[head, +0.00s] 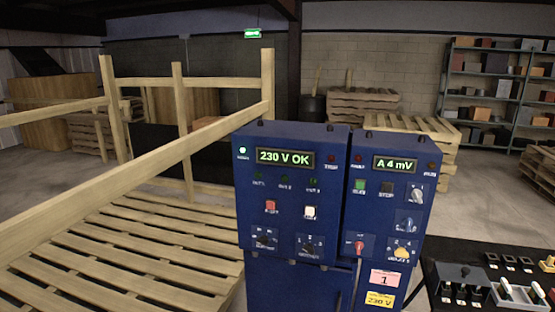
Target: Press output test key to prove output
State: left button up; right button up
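A blue control cabinet stands ahead in the head view, in two side-by-side units. The left unit (250,182) has a lit display (285,159) reading "230 V OK", a red key (270,206), a white key (309,212) and two black rotary knobs below. The right unit (383,215) has a display (395,164) reading "A 4 mV", a green key (359,187), a dark key (386,188) and several knobs, one red, one yellow. The small key labels are too blurred to read. Neither gripper is in view.
A dark table (440,250) at the lower right holds a grey box, a white tray and several small parts. A wooden railing (150,180) and slatted pallet (140,255) lie left of the cabinet. Pallets and shelves (495,90) stand behind.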

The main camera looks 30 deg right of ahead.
aim_at(310, 210)
jog(key=z, duration=1.25)
